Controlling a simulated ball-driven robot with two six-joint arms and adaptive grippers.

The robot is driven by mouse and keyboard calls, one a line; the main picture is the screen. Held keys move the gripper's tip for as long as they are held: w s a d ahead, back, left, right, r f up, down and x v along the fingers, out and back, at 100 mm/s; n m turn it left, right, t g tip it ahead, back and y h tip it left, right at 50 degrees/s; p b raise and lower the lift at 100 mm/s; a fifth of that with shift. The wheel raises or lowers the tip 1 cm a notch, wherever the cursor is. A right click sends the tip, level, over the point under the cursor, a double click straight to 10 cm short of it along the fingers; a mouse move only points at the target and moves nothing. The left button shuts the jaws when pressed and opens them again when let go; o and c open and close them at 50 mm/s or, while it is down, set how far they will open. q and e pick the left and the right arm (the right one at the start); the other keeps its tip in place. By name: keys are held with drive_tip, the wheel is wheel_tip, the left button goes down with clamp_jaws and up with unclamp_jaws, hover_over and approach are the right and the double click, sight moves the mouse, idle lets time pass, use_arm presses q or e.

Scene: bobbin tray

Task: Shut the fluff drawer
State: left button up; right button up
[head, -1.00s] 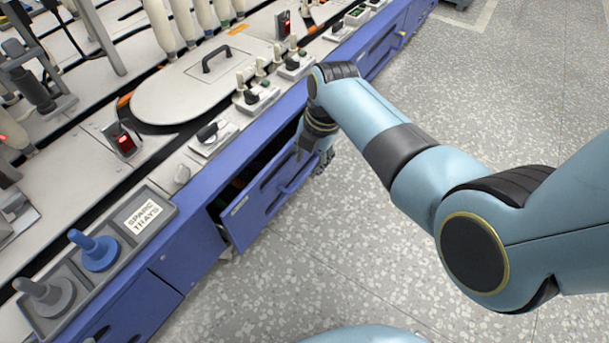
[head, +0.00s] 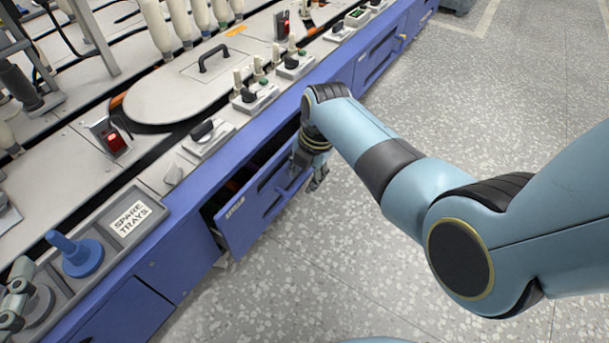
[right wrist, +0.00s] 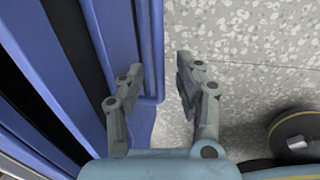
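The fluff drawer (head: 236,221) is a blue drawer in the machine's blue front, standing partly open with a dark gap behind its front panel. Its blue bar handle shows in the right wrist view (right wrist: 152,40). My right gripper (head: 318,182) is at the handle's far end. In the right wrist view my right gripper (right wrist: 160,78) is open, its fingers apart, one near the drawer front and one over the floor, with the handle bar between them in the picture. Contact cannot be told. Part of my left gripper (head: 15,290) shows at the lower left edge; its fingertips are unclear.
The white machine top carries an oval lid (head: 180,92), switches and bobbins. A grey tray holder (head: 155,195) labelled "SPARE TRAYS" with a blue peg (head: 78,254) is at lower left. Other closed blue fronts (head: 375,55) line the machine.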

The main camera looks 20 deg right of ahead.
drive_tip(key=shift+f, duration=0.1)
idle(0.3)
clamp_jaws()
